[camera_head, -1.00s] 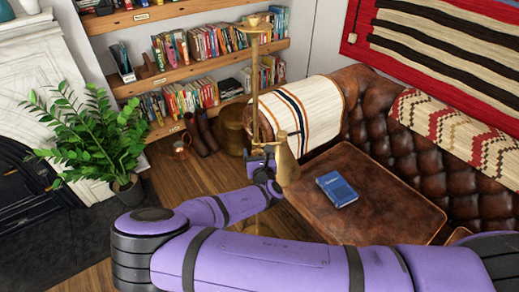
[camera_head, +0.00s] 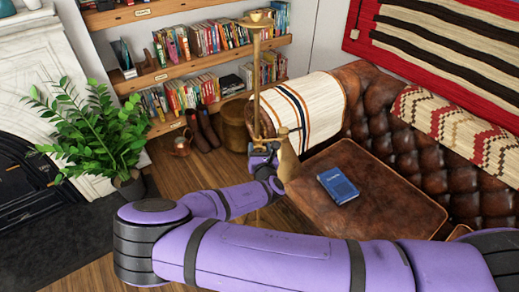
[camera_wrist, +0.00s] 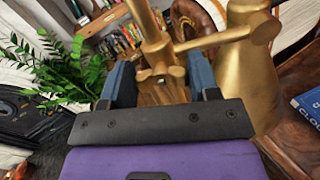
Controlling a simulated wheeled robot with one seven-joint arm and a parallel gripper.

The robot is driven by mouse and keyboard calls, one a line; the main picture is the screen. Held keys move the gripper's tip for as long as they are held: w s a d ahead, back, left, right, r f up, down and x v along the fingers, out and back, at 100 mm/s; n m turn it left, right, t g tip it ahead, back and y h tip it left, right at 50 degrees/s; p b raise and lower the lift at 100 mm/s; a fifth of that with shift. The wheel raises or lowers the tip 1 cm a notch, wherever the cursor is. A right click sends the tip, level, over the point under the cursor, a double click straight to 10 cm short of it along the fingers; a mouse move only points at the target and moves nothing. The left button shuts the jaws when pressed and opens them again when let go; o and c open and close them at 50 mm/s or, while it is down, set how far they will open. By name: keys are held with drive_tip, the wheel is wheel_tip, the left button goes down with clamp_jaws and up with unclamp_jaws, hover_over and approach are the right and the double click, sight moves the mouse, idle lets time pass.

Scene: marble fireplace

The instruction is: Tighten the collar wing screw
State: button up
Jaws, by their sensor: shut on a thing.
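A brass floor lamp (camera_head: 257,100) stands upright before the bookshelf, with a cone-shaped brass shade (camera_head: 288,160) hanging from its side arm. In the wrist view, the pole (camera_wrist: 146,22) rises ahead of me, and the side arm (camera_wrist: 213,40) runs right to the shade (camera_wrist: 252,75). The brass wing screw (camera_wrist: 163,76) at the collar sits between the two blue fingers of my gripper (camera_wrist: 160,84). My gripper, seen also in the head view (camera_head: 264,158), is shut on the screw. The finger contacts are partly hidden by the gripper's dark front plate.
A potted plant (camera_head: 95,135) stands left. Bookshelves (camera_head: 190,70) are behind.

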drive_tip(key=m, duration=0.4)
drive_tip(key=shift+d+f+m, duration=0.1)
drive_tip(key=shift+d+m, duration=0.05)
drive_tip(key=shift+m, duration=0.15)
drive_tip(key=m, duration=0.3)
drive_tip(key=shift+d+f+m, duration=0.1)
drive_tip(key=shift+d+m, duration=0.05)
drive_tip(key=shift+m, duration=0.15)
drive_tip(key=m, duration=0.4)
drive_tip(key=shift+f, duration=0.15)
drive_tip(key=shift+f+m, duration=0.15)
drive_tip(key=shift+m, duration=1.65)
drive_tip(key=o, duration=0.9)
drive_tip(key=s, duration=0.3)
drive_tip(key=s+d, duration=0.1)
drive_tip(key=s, duration=0.6)
drive_tip(key=shift+s+d, duration=0.3)
drive_tip(key=shift+s, duration=0.05)
